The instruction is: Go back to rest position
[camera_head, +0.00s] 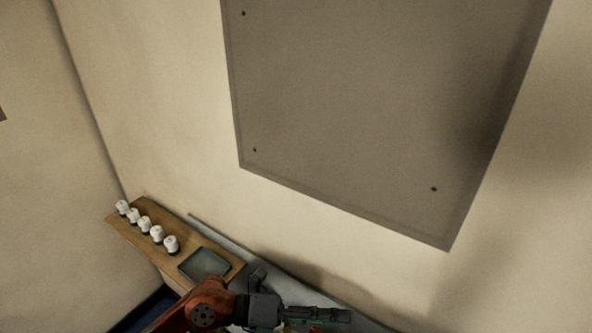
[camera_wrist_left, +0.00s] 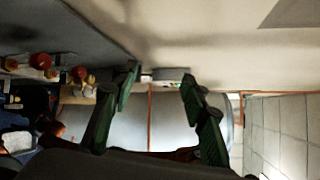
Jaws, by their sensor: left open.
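My left gripper (camera_head: 318,314) is at the bottom edge of the head view, at the end of an orange-red arm. In the left wrist view its two dark green fingers (camera_wrist_left: 160,78) are spread apart with nothing between them. Red round knobs (camera_wrist_left: 80,73) with brass-coloured parts show at the left of the wrist view, apart from the fingers. Small red and yellow bits below the gripper in the head view are mostly hidden. My right gripper is not seen.
A wooden shelf (camera_head: 146,240) at lower left bears several white-topped items (camera_head: 157,233) in a row and a dark square tray (camera_head: 204,264). A large grey panel (camera_head: 365,110) is on the beige wall (camera_head: 160,100). The wall is close behind the gripper.

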